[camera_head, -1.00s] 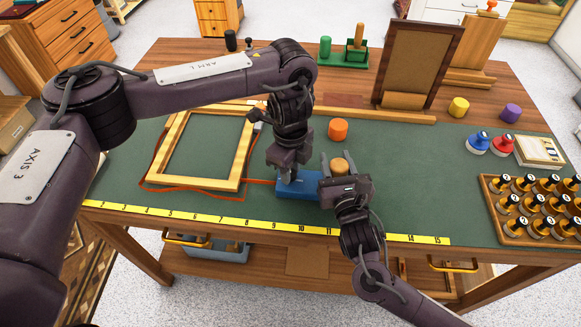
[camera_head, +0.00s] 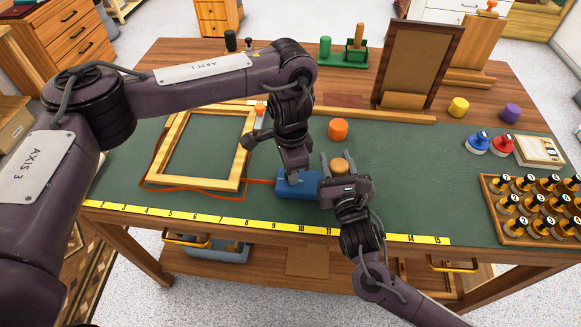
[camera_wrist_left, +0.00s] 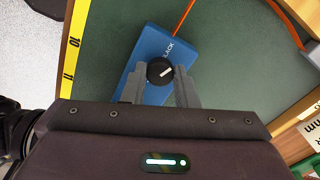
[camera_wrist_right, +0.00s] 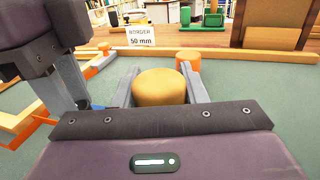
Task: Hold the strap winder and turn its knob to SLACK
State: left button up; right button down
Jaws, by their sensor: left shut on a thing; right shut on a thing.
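The strap winder (camera_head: 290,190) is a blue box on the green mat, with an orange strap running left from it around a wooden frame (camera_head: 172,180). In the left wrist view its black knob (camera_wrist_left: 160,71) has a white line slanting up to the right; the partly visible SLACK lettering (camera_wrist_left: 168,48) is beside it. My left gripper (camera_head: 297,179) is shut on the knob from above. My right gripper (camera_head: 340,172) is shut on a round tan wooden grip (camera_wrist_right: 160,86) at the winder's right end. The join between grip and box is hidden.
An orange cylinder (camera_head: 338,129) stands behind the winder. A dark upright framed board (camera_head: 418,65) stands at the back. A tray of black-topped bottles (camera_head: 530,208) is at the right. A yellow ruler strip (camera_head: 262,224) lies along the front edge. The mat right of my right gripper is clear.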

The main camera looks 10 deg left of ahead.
pick_arm(q)
jog(key=shift+n, duration=1.1)
pick_arm(e)
jog(key=shift+s+a, duration=0.1)
pick_arm(q)
jog(key=o, duration=1)
notch_tip(320, 180, up, 12)
